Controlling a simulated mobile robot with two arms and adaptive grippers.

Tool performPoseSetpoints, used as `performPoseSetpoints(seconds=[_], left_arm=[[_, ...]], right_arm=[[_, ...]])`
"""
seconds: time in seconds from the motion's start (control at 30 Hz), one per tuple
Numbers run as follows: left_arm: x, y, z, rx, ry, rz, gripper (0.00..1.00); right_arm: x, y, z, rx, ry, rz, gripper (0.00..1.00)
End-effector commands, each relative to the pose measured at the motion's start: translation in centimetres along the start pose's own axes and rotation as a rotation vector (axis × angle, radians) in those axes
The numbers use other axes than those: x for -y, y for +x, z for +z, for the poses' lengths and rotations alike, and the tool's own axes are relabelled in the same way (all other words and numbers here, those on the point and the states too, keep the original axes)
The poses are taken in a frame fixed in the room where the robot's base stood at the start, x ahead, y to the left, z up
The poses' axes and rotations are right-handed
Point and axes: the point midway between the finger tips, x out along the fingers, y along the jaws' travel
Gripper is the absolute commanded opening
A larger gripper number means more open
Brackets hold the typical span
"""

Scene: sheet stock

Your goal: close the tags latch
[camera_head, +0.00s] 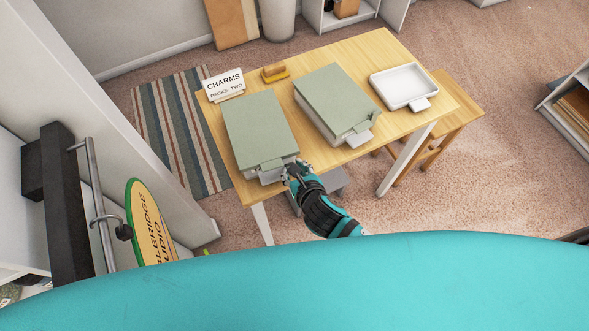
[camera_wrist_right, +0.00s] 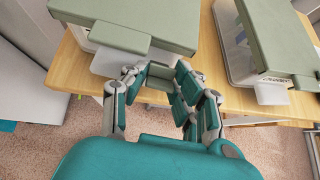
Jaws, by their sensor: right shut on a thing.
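Two clear boxes with sage-green lids stand on the wooden table: the left box (camera_head: 261,130) and the right box (camera_head: 335,101). They also show in the right wrist view, the left one (camera_wrist_right: 150,20) at the top and the right one (camera_wrist_right: 272,40) at the right. I cannot read which one is tags. My right gripper (camera_head: 292,172) is at the front right corner of the left box. In the wrist view its fingers (camera_wrist_right: 164,84) are shut on a sage-green piece (camera_wrist_right: 158,72), seemingly that box's latch, partly hidden by the fingers. My left gripper is out of view.
A white tray (camera_head: 402,85) lies at the table's right. A CHARMS sign (camera_head: 224,83) and a yellow-brown block (camera_head: 274,73) stand behind the boxes. A stool (camera_head: 455,100) stands by the table's right end. Bare tabletop (camera_head: 375,58) shows at the back.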

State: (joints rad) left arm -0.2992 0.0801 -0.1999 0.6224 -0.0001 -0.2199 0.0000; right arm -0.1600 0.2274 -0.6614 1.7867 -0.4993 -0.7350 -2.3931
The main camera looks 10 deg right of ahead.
Motion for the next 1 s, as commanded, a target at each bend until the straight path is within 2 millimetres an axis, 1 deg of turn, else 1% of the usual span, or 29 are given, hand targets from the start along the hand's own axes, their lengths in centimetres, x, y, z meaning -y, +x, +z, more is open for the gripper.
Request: performPoseSetpoints(seconds=[0.13,0.17,0.3,0.33,0.57,0.67,0.77,0.87,1.0], left_arm=[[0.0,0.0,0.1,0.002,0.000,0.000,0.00],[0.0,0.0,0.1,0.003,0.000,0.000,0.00],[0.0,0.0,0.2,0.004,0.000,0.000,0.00],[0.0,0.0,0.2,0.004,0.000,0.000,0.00],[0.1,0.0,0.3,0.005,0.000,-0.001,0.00],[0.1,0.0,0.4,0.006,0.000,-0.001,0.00],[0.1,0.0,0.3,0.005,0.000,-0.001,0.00],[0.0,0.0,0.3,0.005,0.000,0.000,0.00],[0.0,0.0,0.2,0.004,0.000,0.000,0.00]], right_arm=[[0.0,0.0,0.0,0.001,-0.001,0.001,0.00],[0.0,0.0,0.0,0.001,-0.001,0.001,0.29],[0.0,0.0,0.0,0.001,-0.001,0.001,0.48],[0.0,0.0,0.0,0.001,0.000,0.001,0.50],[0.0,0.0,0.0,0.001,0.000,0.001,0.50],[0.0,-0.5,0.0,0.001,-0.001,0.001,0.50],[0.0,-1.6,-0.1,0.002,-0.001,0.001,0.50],[0.0,-3.6,-0.1,0.001,-0.002,0.003,0.50],[-0.1,-6.8,-0.1,0.000,-0.001,0.003,0.50]])
